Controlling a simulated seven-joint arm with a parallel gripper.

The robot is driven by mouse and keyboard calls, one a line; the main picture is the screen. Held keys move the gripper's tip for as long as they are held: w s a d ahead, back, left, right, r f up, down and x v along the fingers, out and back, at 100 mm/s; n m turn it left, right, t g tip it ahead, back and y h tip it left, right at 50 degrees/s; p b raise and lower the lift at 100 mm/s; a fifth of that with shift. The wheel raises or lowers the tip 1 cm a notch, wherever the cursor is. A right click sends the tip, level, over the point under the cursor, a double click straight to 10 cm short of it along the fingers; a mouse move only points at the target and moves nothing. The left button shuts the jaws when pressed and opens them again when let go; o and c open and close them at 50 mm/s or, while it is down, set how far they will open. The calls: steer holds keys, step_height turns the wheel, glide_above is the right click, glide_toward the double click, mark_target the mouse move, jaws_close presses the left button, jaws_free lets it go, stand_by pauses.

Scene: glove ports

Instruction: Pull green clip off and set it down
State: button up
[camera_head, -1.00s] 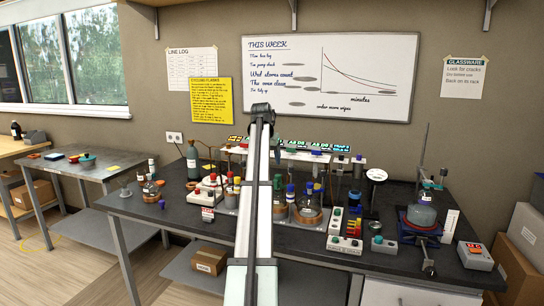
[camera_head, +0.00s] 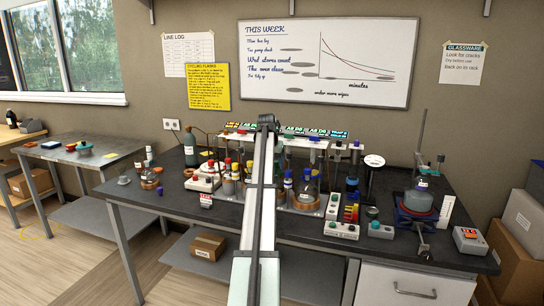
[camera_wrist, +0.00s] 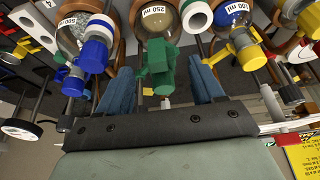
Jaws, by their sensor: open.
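In the wrist view, the green clip (camera_wrist: 160,66) is at the neck of a round flask labelled 250 ml (camera_wrist: 158,24). My gripper (camera_wrist: 162,76) is open, with one blue finger on each side of the green clip. Gaps show between the clip and both fingers, and I see nothing gripped. In the head view, my arm hides the green clip and the gripper, so their contact there cannot be told.
In the wrist view, a flask with a blue clip (camera_wrist: 93,50) stands close at left. A flask with a yellow clip (camera_wrist: 243,46) stands close at right. The crowded black bench (camera_head: 150,215) has some bare surface at its left front.

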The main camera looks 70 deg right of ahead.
steer(key=shift+x, duration=1.1)
steer(key=c, duration=1)
steer(key=shift+a, duration=0.15)
steer(key=shift+a+f, duration=0.2)
steer(key=shift+a, duration=1.75)
